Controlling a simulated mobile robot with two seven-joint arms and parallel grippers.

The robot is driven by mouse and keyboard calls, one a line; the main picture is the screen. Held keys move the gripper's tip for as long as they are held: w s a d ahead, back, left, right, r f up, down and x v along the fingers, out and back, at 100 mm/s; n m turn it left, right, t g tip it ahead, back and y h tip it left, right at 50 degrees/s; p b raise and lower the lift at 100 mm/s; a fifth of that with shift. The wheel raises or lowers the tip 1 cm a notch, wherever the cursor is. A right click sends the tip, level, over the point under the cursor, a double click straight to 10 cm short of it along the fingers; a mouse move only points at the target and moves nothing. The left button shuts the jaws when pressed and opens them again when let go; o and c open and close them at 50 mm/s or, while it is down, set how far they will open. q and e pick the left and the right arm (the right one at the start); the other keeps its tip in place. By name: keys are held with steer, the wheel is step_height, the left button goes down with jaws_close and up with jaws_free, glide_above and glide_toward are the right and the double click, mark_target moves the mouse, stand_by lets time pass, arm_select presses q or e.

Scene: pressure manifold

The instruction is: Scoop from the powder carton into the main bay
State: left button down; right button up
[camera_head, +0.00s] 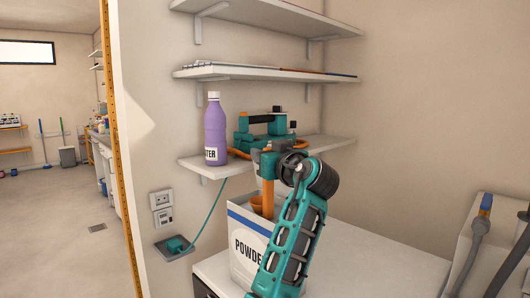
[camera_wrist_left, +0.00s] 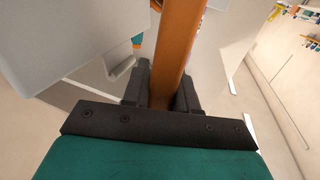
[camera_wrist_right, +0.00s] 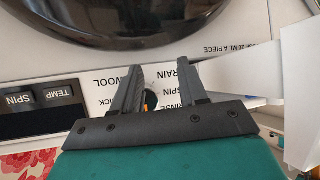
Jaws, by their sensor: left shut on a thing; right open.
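The white powder carton (camera_head: 243,262) stands open on the white surface in the head view. An orange scoop (camera_head: 267,190) has its handle upright and its bowl at the carton's mouth; whether the bowl holds powder is hidden. My left gripper (camera_wrist_left: 162,85) is shut on the orange handle (camera_wrist_left: 182,35). In the head view my arm hides part of the carton. My right gripper (camera_wrist_right: 164,68) is open in the right wrist view, in front of a white machine panel (camera_wrist_right: 75,75) with printed labels. A main bay is not clearly identifiable.
A purple bottle (camera_head: 215,130) stands on the low wall shelf (camera_head: 193,164), left of a teal device (camera_head: 245,133). Grey hoses (camera_head: 470,255) rise at the right. The white surface (camera_head: 385,258) right of the carton is clear. A dark round door (camera_wrist_right: 120,20) shows beyond the right gripper.

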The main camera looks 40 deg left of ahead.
arm_select(q)
steer(key=shift+f+b, duration=1.95)
steer(key=shift+f, duration=0.65)
steer(key=shift+r, duration=0.1)
step_height(320, 180, up, 10)
steer(key=p, duration=0.6)
steer(key=shift+r, duration=0.2)
stand_by(0.4)
steer(key=shift+d, duration=0.1)
